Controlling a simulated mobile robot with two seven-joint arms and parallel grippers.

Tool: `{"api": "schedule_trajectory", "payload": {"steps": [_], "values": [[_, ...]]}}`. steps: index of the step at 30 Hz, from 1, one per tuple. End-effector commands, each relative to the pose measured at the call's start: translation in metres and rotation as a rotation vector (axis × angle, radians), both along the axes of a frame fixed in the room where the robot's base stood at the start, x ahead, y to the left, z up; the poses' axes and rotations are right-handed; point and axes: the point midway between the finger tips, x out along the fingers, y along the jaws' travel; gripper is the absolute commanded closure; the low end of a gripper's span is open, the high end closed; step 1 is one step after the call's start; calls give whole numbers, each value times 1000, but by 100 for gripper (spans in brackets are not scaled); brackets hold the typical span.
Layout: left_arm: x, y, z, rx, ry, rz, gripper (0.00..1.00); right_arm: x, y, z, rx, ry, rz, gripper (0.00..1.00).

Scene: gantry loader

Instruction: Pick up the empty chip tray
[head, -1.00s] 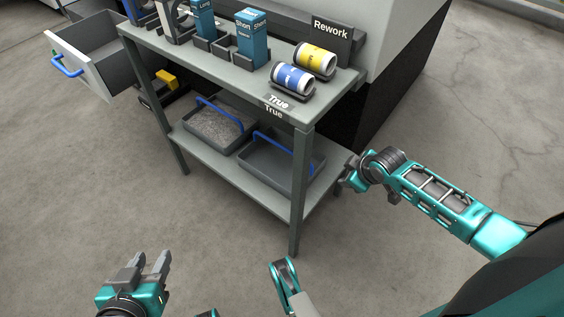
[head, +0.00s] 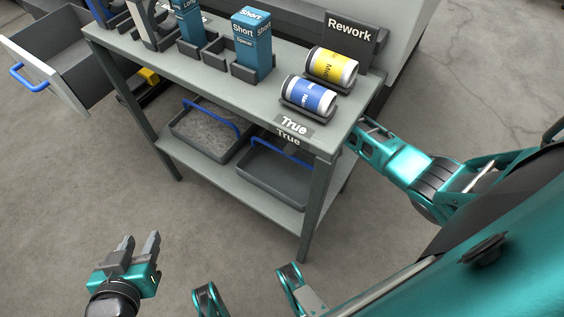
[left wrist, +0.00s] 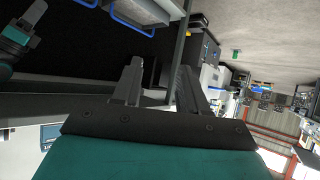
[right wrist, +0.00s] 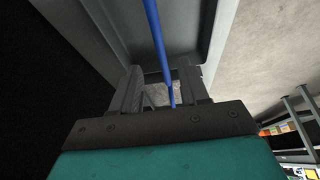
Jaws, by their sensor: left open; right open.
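The empty chip tray (head: 268,190) is dark grey with a blue bar handle (head: 262,139). It sits on the lower shelf of the bench, at the right end. In the right wrist view a grey tray (right wrist: 214,35) fills the top, and its blue handle (right wrist: 157,45) runs between the fingers of my open right gripper (right wrist: 160,78). The fingers stand apart on both sides of the handle. In the head view my right gripper is hidden behind the bench. My left gripper (head: 140,240) is open and empty over the floor, left of the bench front.
A second tray (head: 178,133) with grey chips and a blue handle stands left of the empty one. The bench top (head: 215,75) carries blue boxes and a yellow and a blue can (head: 309,96). Bench leg (head: 318,205) is near the tray. An open drawer (head: 75,70) juts out far left.

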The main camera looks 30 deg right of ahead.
Motion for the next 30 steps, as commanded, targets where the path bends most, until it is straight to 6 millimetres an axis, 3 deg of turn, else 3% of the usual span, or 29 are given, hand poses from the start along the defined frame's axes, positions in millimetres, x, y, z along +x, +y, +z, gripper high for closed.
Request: {"api": "schedule_trajectory", "payload": {"steps": [7, 13, 24, 30], "values": [[-4, -5, -21, -5, 23, -10, 57, 9, 6, -30, 1, -1, -1, 56], [-3, -13, -28, -22, 25, -22, 57, 18, 11, -55, -1, 1, 0, 56], [3, -16, -20, -27, 11, -26, 57, 21, 12, -59, -2, 0, -1, 56], [4, -15, -19, -25, 8, -24, 57, 20, 12, -59, -1, 0, 0, 75]]}}
